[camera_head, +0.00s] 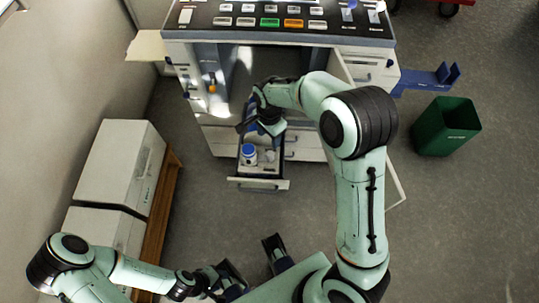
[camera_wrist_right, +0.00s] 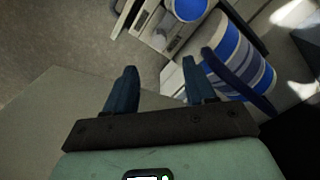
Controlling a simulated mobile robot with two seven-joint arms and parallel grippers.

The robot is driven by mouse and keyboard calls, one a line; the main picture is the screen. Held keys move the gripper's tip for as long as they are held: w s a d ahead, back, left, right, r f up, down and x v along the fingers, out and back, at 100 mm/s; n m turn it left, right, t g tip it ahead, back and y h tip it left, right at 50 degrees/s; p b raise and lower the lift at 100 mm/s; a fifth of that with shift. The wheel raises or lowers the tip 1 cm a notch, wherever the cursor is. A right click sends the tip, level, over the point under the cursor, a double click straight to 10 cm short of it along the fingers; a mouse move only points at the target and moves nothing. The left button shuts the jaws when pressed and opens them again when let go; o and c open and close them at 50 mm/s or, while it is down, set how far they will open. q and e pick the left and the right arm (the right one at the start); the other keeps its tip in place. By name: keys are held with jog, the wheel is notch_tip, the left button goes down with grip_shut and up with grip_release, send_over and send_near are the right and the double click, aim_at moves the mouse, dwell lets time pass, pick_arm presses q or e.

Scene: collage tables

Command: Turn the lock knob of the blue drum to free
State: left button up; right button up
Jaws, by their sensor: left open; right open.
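A blue-and-pale striped cylinder (camera_wrist_right: 262,78), which looks like the blue drum, lies right of my right gripper (camera_wrist_right: 158,82) in the right wrist view. A dark blue bar (camera_wrist_right: 236,76) crosses in front of it. I cannot make out the lock knob or its setting. In the head view my right gripper (camera_head: 258,126) is at the machine's open front, above the pulled-out drawer (camera_head: 258,185). It is open, with nothing seen between its fingers. My left gripper (camera_head: 252,258) is open and empty low in the head view, away from the machine.
A blue-lidded white jar (camera_head: 248,155) stands in the drawer. An orange-handled item (camera_head: 212,85) is inside the machine at left. A green bin (camera_head: 446,126) stands right; white boxes (camera_head: 118,168) stand left. The floor between is clear.

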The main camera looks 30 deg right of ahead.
aim_at(270, 154)
pick_arm(q)
jog(key=shift+w+f+b, duration=0.5)
jog(key=shift+f+b, duration=0.15)
jog(key=shift+b, duration=0.2)
pick_arm(e)
notch_tip(270, 154, down, 13)
jog(key=shift+d+r, duration=0.1)
jog(key=shift+d, duration=0.05)
grip_shut()
